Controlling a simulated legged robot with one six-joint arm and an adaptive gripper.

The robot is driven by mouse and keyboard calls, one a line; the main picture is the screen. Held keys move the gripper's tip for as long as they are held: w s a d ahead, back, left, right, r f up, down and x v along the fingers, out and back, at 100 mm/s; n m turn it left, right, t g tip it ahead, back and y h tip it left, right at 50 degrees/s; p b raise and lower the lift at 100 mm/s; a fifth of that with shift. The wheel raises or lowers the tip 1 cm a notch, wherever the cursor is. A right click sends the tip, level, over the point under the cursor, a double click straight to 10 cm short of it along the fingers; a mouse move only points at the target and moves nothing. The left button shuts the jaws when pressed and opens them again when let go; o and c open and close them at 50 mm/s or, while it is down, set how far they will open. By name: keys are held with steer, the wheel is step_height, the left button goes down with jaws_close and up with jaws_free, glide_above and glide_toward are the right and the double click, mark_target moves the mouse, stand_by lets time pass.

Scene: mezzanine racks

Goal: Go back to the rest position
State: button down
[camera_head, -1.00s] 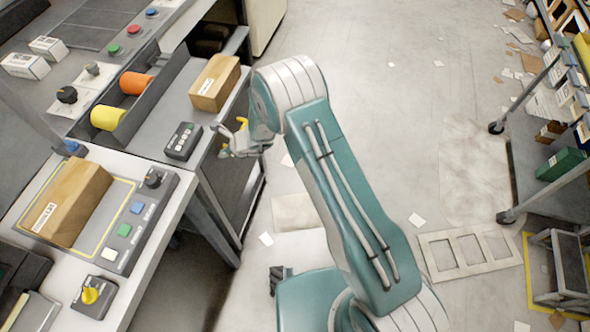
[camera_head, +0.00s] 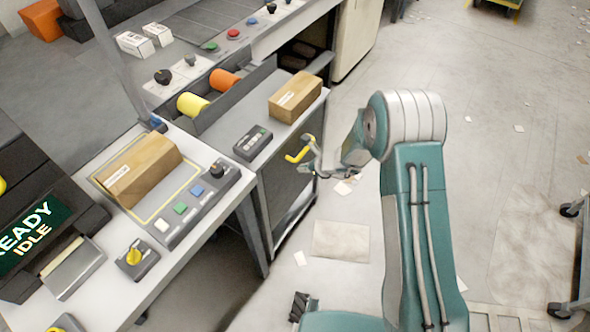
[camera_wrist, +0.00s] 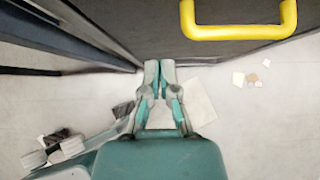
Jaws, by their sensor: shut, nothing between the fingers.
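My gripper (camera_wrist: 158,68) is shut and empty in the wrist view, its fingertips together in front of a dark panel. A yellow handle (camera_wrist: 240,32) is on that panel, ahead and to the right of the fingertips, apart from them. In the head view my gripper (camera_head: 313,170) is beside the workbench's right side, by the yellow handle (camera_head: 299,154). Its fingers are small there. My arm is folded upright over the floor at the right of the bench.
A cardboard box (camera_head: 141,170) lies on the near bench and another box (camera_head: 296,96) on the grey bench behind. A button panel (camera_head: 183,208) and a small keypad (camera_head: 253,142) sit close by. A cart (camera_head: 577,285) stands at far right.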

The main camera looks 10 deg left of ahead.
steer(key=s+d+r+n, duration=0.4)
steer(key=r, duration=0.5)
steer(key=s+d+r+n+h, duration=0.1)
steer(key=s+d+r+n, duration=0.25)
steer(key=r, duration=0.55)
steer(key=s+d+r+n, duration=0.3)
steer(key=d+r+n, duration=0.15)
steer(key=r, duration=0.45)
steer(key=s+d+r+n+t+h, duration=0.1)
steer(key=s+d+r+n+h, duration=0.2)
steer(key=s+d, duration=0.5)
steer(key=s+d+r+n+t+h, duration=0.1)
steer(key=s+d+r+n+h, duration=0.3)
steer(key=s, duration=0.6)
steer(key=d+r+n, duration=0.2)
steer(key=d+n, duration=0.1)
steer(key=shift+s+d+r+t, duration=0.2)
steer(key=shift+d+t, duration=0.1)
steer(key=shift+d, duration=0.1)
steer(key=shift+a, duration=0.1)
